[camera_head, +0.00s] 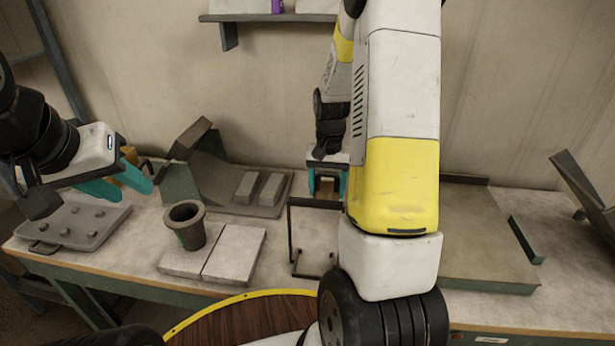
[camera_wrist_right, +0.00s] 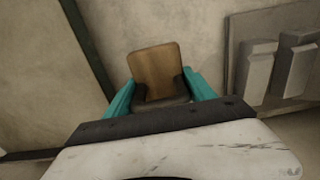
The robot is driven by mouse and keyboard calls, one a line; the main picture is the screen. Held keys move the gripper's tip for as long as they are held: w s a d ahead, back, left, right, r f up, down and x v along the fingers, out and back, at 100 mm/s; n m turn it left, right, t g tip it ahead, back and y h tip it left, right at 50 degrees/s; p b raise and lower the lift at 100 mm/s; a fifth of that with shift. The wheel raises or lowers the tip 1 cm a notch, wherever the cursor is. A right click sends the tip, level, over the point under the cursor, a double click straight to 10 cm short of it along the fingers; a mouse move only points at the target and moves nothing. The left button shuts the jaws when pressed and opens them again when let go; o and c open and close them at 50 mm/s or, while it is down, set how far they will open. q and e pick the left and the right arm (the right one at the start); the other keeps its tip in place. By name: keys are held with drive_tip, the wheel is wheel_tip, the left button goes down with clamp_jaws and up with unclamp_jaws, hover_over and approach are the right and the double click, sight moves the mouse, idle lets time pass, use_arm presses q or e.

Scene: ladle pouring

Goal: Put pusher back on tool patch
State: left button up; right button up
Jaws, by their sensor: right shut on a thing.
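My right gripper (camera_head: 328,182) hangs over the middle of the bench with its teal fingers pointing down. In the right wrist view, its fingers (camera_wrist_right: 162,97) are shut on the brown, wooden-looking pusher (camera_wrist_right: 156,66), with a dark part at its base. The lower end of the pusher is hard to make out in the head view. My left gripper (camera_head: 120,182) is open and empty, above the left end of the bench. I cannot tell which surface is the tool patch.
A thin dark frame (camera_head: 292,240) stands below my right gripper. A dark cup (camera_head: 187,228) stands on pale slabs (camera_head: 233,255). A grey tray (camera_head: 285,205) holds two blocks. A moulded tray (camera_head: 62,238) lies left, and a flat greenish plate (camera_head: 485,245) lies right.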

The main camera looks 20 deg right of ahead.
sight(325, 186)
drive_tip(key=w, duration=0.2)
drive_tip(key=w+d, duration=0.1)
drive_tip(key=w, duration=0.2)
drive_tip(key=shift+w+d+f, duration=0.3)
drive_tip(key=shift+w+d, duration=0.1)
drive_tip(key=shift+f, duration=1.75)
drive_tip(key=shift+f, duration=0.1)
drive_tip(key=o, duration=1.5)
